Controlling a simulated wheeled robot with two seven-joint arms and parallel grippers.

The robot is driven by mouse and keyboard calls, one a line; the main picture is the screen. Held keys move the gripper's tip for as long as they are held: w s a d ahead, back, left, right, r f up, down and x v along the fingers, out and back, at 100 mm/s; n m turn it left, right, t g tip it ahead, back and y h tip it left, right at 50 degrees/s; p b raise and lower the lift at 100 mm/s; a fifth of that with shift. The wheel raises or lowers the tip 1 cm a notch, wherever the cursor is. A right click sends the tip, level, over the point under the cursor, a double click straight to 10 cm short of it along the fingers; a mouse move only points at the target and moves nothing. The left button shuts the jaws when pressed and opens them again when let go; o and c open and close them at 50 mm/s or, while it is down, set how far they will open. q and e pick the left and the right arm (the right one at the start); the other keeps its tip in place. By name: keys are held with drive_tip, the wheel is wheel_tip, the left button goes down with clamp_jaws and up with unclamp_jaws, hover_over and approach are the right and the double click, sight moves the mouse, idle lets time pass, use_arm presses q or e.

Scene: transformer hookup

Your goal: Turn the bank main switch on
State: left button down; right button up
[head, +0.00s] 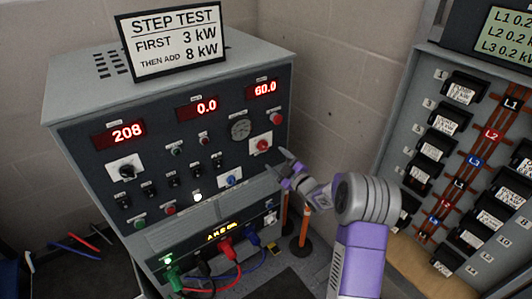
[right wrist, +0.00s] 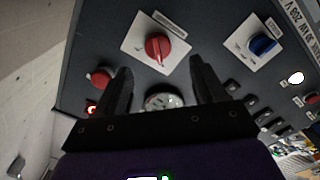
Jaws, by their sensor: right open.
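The grey cabinet's dark front panel (head: 100,165) carries a red rotary knob (head: 262,145) on a white plate at its right side. A blue rotary knob (head: 230,180) on a second white plate sits lower left of it. Their labels are too small to read, so I cannot tell which is the bank main switch. My right gripper (head: 276,160) is open and empty in front of the panel's right edge. In the right wrist view the red knob (right wrist: 157,46) lies ahead between the open fingers (right wrist: 162,80), apart from them. The blue knob (right wrist: 263,45) is to the right. My left gripper is out of view.
Coloured cables (head: 225,248) plug in below. A breaker panel (head: 455,150) stands at the right. An orange post (head: 304,228) stands near my arm.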

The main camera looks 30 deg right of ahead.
sight(265, 148)
drive_tip(key=w, duration=0.5)
drive_tip(key=w+b, duration=0.1)
drive_tip(key=w, duration=0.1)
drive_tip(key=shift+w+a+r, duration=0.2)
drive_tip(key=shift+w+a, duration=0.05)
drive_tip(key=c, duration=1)
drive_tip(key=shift+c, duration=0.2)
